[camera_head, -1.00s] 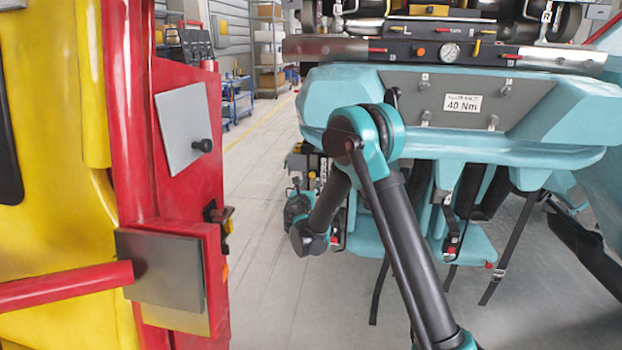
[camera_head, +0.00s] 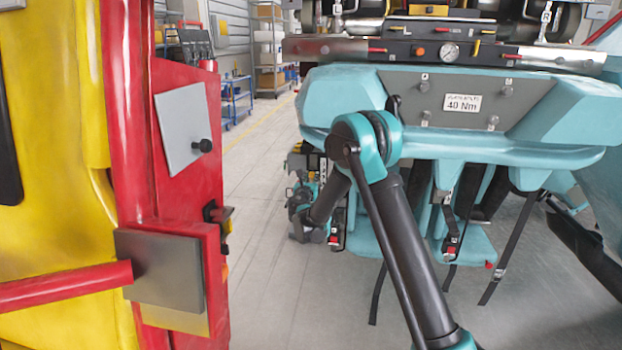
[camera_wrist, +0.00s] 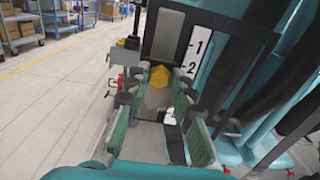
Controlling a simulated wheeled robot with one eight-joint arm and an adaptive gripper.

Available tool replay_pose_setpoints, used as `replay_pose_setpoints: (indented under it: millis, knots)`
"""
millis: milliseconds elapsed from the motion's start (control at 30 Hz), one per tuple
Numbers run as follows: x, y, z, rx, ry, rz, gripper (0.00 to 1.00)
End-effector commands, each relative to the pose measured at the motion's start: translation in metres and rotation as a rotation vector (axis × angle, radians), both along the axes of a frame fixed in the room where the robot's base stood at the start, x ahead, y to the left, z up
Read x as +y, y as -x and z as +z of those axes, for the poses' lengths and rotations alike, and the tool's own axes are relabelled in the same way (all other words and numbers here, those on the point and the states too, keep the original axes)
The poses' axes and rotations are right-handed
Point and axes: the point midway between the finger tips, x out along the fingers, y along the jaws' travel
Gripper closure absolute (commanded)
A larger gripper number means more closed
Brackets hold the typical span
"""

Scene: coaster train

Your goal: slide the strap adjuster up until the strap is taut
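In the wrist view my gripper (camera_wrist: 158,92) has its two green fingers with dark pads spread apart. A black strap (camera_wrist: 176,152) with a pale metallic piece (camera_wrist: 170,118), perhaps the adjuster, shows between the fingers near the right one; I cannot tell whether they touch. Another strap (camera_head: 450,235) hangs by the middle seat. My arm reaches down left of the seats; its end is small and partly hidden there.
A dark-framed board marked 1 and 2 (camera_wrist: 195,50) stands close beyond my fingers. A teal restraint bar with a 40 Nm plate (camera_head: 462,102) is above the seats. A red and yellow cabinet (camera_head: 170,190) stands at left. The floor between (camera_head: 265,230) is clear.

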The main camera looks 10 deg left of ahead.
Motion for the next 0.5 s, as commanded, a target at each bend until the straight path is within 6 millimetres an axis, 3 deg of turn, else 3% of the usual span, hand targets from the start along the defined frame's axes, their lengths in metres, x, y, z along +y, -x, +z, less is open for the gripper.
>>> replay_pose_setpoints:
  millis: [100,333,500]
  knots:
    - [0.000,0.000,0.000,0.000,0.000,0.000,1.00]
    - [0.000,0.000,0.004,0.000,0.000,0.000,1.00]
    - [0.000,0.000,0.024,0.000,0.000,0.000,1.00]
